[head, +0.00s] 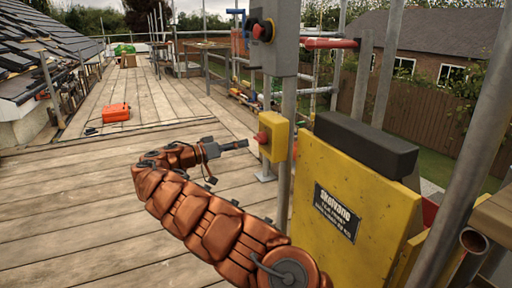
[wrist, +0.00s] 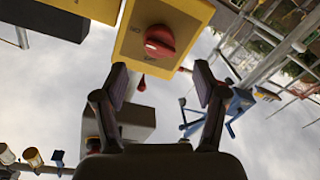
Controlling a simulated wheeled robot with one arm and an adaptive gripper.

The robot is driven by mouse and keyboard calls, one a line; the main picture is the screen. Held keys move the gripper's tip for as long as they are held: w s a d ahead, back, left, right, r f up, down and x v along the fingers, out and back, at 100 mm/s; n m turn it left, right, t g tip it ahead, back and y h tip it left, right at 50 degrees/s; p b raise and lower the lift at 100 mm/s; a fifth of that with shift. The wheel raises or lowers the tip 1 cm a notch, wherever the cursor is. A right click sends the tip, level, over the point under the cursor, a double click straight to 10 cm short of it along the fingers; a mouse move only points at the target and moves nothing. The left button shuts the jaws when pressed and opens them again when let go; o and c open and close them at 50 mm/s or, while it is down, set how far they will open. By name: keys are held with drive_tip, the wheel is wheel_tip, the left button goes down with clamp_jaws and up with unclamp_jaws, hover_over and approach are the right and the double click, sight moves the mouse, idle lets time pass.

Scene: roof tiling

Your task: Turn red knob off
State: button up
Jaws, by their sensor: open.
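The red knob (head: 264,137) sits on the face of a small yellow box (head: 275,139) fixed to an upright pole. In the wrist view the knob (wrist: 160,41) shows on the yellow box (wrist: 178,14), near the top middle. Small markings surround the knob, too small to read surely. My gripper (head: 243,145) points at the box from the left in the head view. In the wrist view its two fingers (wrist: 161,80) are spread and empty, with the knob ahead, between and above the tips. They look apart from the knob.
A grey box (head: 274,38) with another red knob (head: 264,30) hangs above on the pole. A large yellow panel (head: 349,200) with a black top pad (head: 366,142) stands to the right. An orange case (head: 116,112) lies on the planks (head: 100,165), which are mostly clear.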

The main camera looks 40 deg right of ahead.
sight(256, 140)
drive_tip(key=shift+b+x, duration=1)
drive_tip(key=shift+x, duration=2.55)
drive_tip(key=shift+r, duration=0.1)
drive_tip(key=shift+c, duration=0.3)
drive_tip(key=shift+s, duration=0.1)
drive_tip(key=c, duration=1.1)
drive_tip(key=shift+o, duration=0.2)
